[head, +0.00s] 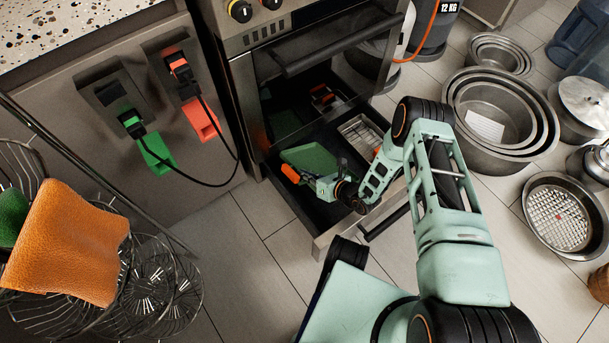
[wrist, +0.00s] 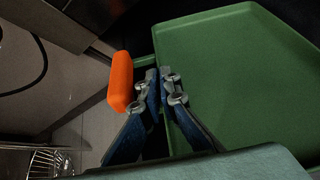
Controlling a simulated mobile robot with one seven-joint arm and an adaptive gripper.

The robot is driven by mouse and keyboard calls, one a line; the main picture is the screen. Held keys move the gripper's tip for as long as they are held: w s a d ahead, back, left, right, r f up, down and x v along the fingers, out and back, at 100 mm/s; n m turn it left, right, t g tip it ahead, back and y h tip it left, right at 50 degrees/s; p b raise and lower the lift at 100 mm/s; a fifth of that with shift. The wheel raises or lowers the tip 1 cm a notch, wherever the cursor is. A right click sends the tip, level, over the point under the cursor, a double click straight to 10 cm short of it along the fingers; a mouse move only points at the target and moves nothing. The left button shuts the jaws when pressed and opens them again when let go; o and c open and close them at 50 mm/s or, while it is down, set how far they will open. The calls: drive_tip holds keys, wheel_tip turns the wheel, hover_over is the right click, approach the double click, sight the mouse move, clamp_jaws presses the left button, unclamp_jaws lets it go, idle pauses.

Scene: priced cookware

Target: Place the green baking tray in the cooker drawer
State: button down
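The green baking tray (head: 309,159) lies over the left part of the pulled-out cooker drawer (head: 318,243), within its opening. I cannot tell whether it rests on the drawer floor. In the wrist view the tray (wrist: 235,75) fills the right side, with its raised rim running up to my fingers. My gripper (wrist: 160,82) has its fingers close together, one on each side of the tray's near rim, pinching it. In the head view my gripper (head: 330,185) is at the tray's front right edge. An orange block (wrist: 121,80) sits just left of the fingers; its attachment is unclear.
A wire rack (head: 360,135) lies in the drawer's right part. The cooker's oven door (head: 325,65) is above. Cake tins (head: 500,115) stand on the floor at right. A wire stand with an orange cloth (head: 65,240) is at left. Floor in front is partly clear.

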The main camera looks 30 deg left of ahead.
drive_tip(key=shift+r, duration=0.1)
drive_tip(key=c, duration=2.2)
unclamp_jaws()
drive_tip(key=shift+f, duration=0.2)
drive_tip(key=shift+o, duration=0.2)
drive_tip(key=shift+r, duration=0.25)
drive_tip(key=p+v, duration=0.4)
drive_tip(key=v, duration=0.6)
drive_tip(key=shift+d+r, duration=0.3)
drive_tip(key=shift+s+d+r, duration=0.2)
drive_tip(key=shift+s+d, duration=0.05)
drive_tip(key=shift+d, duration=0.2)
